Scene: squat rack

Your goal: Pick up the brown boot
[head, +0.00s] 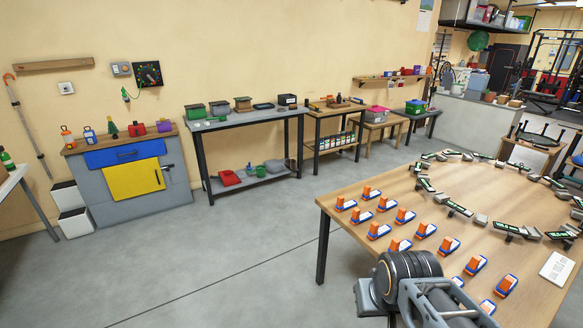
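I cannot make out a brown boot anywhere in the head view. Small brown items sit on the far benches, but they are too small to tell apart. Part of my own arm, a black ribbed joint with grey links, shows at the bottom right in front of the wooden table (352,203). The fingers of my gripper do not show, so nothing about its hold can be seen.
Several orange-and-blue items (426,230) and a ring of green-and-grey pieces (459,208) cover the wooden table. A grey cabinet with a yellow door (133,180) and loaded benches (240,122) line the wall. The grey floor (200,260) at left is clear.

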